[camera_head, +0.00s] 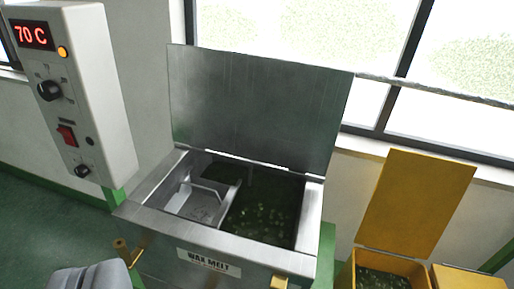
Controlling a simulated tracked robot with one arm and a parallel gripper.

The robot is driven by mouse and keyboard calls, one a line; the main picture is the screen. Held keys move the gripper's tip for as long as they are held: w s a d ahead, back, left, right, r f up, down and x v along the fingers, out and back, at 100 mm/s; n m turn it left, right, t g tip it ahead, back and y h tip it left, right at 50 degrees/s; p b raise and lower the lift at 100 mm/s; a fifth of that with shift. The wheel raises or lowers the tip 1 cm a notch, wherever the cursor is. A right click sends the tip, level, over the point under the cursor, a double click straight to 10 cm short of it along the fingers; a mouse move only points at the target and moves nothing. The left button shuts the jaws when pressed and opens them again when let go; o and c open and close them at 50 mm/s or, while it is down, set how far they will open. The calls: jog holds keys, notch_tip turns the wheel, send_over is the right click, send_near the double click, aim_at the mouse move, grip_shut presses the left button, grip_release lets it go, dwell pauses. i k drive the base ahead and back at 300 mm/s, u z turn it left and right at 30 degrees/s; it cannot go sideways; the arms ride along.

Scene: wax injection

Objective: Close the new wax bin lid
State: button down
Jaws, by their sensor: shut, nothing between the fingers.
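A yellow bin (346,279) stands at the lower right, cut off by the bottom edge. Its yellow lid (416,203) is open and stands up at the back, tilted slightly. Dark green wax pieces (382,279) show inside it. No label shows on the bin, so I cannot tell from the picture whether it is the new wax bin. A second yellow top (468,277) beside it on the right looks shut and is cut off by the frame. I cannot make out my gripper in this view.
A metal wax melt tank (250,254) stands in the middle, its lid (255,105) raised and dark green wax inside. A control box (75,85) reading 70 C is at the left. A grey rounded shape (95,279) at the bottom left is unclear. Windows are behind.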

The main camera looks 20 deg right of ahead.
aim_at(415, 196)
jog(key=z, duration=0.55)
jog(key=i, duration=0.95)
jog(key=z, duration=0.55)
jog(key=k, duration=0.75)
jog(key=z, duration=0.2)
jog(key=i, duration=0.8)
jog(key=u, duration=0.1)
